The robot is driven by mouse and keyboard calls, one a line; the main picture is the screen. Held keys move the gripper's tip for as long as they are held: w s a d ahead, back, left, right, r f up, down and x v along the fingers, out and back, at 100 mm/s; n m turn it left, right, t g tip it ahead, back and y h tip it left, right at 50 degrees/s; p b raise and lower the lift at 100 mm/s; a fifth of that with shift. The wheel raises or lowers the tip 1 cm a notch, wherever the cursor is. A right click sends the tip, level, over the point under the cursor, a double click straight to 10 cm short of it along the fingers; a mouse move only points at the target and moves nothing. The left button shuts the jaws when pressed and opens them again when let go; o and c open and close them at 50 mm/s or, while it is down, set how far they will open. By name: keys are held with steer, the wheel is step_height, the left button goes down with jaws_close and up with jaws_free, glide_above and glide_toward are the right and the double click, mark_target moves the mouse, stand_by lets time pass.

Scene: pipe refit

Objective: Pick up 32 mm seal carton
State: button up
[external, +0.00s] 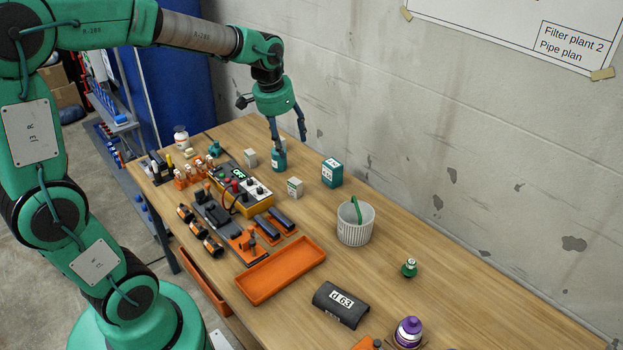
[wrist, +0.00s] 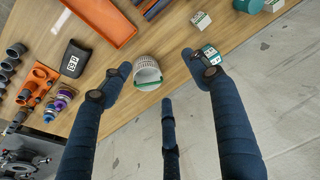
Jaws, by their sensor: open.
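Several small cartons stand on the workbench, and I cannot read their sizes, so I cannot tell which is the 32 mm seal carton. One small white carton (external: 295,187) stands near the bench middle, and another white carton (external: 250,158) is farther back. A larger teal carton (external: 332,172) stands near the wall side. It shows partly behind a fingertip in the wrist view (wrist: 212,51), where a white carton (wrist: 200,20) stands above it.
A white ribbed basket (external: 355,228) with a green handle stands right of the cartons. The bench's right end has bare room.

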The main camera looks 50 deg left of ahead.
steer(key=w+a+f+g+p, duration=0.1)
steer(key=w+a+f+p, duration=0.1)
steer(key=w+a+f, duration=0.7)
steer(key=g+p, duration=0.2)
glide_above(295, 181)
step_height(295, 181, down, 12)
steer(key=shift+f+n+h, duration=0.3)
steer(key=shift+f+b, duration=0.65)
steer(key=shift+f, duration=3.65)
steer(key=shift+f, duration=0.15)
steer(key=shift+f+b, duration=0.75)
steer(key=shift+f, duration=1.7)
